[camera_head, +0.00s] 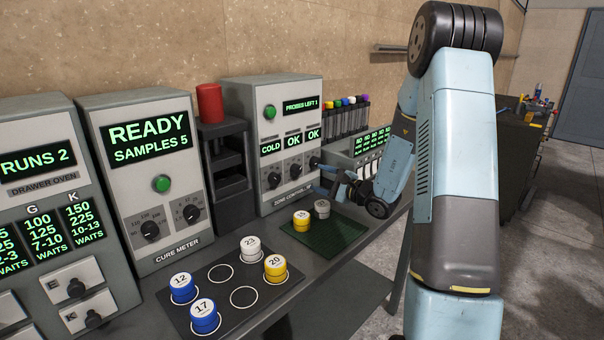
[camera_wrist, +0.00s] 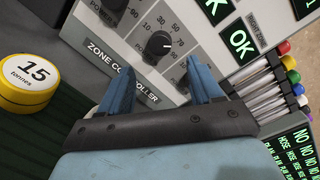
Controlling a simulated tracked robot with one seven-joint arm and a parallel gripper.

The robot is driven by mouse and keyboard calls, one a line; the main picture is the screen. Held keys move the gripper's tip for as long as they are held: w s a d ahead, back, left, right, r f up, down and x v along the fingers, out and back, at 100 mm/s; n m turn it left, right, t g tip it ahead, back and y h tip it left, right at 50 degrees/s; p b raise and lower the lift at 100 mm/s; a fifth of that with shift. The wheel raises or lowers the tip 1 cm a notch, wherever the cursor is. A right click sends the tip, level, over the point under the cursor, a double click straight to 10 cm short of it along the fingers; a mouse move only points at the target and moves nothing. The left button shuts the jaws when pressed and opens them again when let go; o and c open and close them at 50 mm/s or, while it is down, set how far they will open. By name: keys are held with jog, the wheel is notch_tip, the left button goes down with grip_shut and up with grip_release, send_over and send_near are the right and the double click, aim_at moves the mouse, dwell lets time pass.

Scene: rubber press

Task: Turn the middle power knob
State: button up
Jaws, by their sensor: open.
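The zone controller (camera_head: 293,120) is a light grey panel with COLD, OK and OK displays above a row of black knobs. The middle knob (camera_head: 295,171) shows left of my gripper (camera_head: 318,178). In the wrist view, the knob (camera_wrist: 156,48) that appears to be the middle one sits on a dial marked 30, 50 and 70, with a white pointer line. My gripper (camera_wrist: 155,36) is open, its two blue fingers to either side of this knob in the picture. No contact shows, and the depth gap is unclear. The right finger covers part of the panel.
Coloured-cap probes (camera_head: 345,115) stand right of the controller. A green mat (camera_head: 325,238) with two sample tins lies below my gripper. A dark tray (camera_head: 215,275) holds blue, white and yellow tins. The cure meter (camera_head: 150,180) stands at left.

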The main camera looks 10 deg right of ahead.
aim_at(299, 171)
jog(key=x, duration=0.8)
jog(key=shift+w+a, duration=0.1)
jog(key=c, duration=1)
